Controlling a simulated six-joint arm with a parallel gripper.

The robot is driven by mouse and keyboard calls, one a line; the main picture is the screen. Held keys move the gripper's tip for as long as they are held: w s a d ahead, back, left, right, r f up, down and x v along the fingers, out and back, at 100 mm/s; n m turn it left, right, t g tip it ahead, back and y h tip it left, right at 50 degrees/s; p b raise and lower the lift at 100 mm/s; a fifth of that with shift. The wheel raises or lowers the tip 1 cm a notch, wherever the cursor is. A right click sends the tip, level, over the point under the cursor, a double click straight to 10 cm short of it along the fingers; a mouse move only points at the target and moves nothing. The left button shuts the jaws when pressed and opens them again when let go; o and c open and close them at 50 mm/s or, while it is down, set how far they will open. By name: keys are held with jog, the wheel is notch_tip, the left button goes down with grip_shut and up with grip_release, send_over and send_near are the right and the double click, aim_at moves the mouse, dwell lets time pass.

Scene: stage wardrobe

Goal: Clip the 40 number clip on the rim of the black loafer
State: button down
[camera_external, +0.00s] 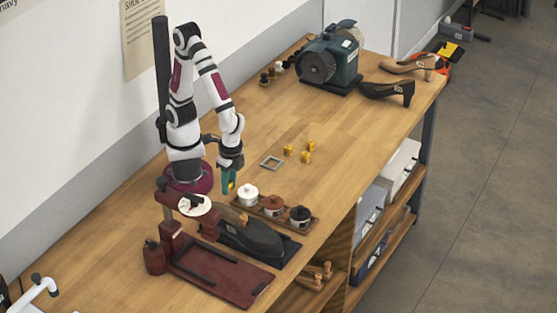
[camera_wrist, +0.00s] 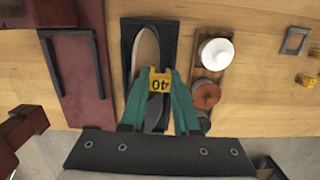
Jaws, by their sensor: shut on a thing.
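My gripper (camera_external: 229,183) has green fingers and is shut on the yellow 40 number clip (camera_wrist: 160,82). The number reads upside down in the wrist view, and the clip sits between the fingertips. The black loafer (camera_external: 252,238) lies on a dark mat (camera_external: 287,250) at the front of the bench. In the wrist view the loafer (camera_wrist: 134,52) shows its pale insole and dark rim beyond the clip. My fingers and the clip hide part of the shoe there. In the external view my gripper hangs above the bench, behind and left of the loafer, apart from it.
A wooden tray (camera_wrist: 197,84) with white, brown and black lidded pots stands beside the loafer. A dark red stand (camera_external: 222,270) is on its other side. Several yellow clips (camera_external: 307,157) and a grey square frame (camera_external: 271,162) lie farther back.

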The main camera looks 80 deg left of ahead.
jog(key=shift+f, duration=2.75)
jog(key=shift+f, duration=1.4)
jog(key=c, duration=0.6)
grip_release()
jog(key=shift+o, duration=0.2)
jog(key=shift+r, duration=0.1)
jog(key=shift+r, duration=3.4)
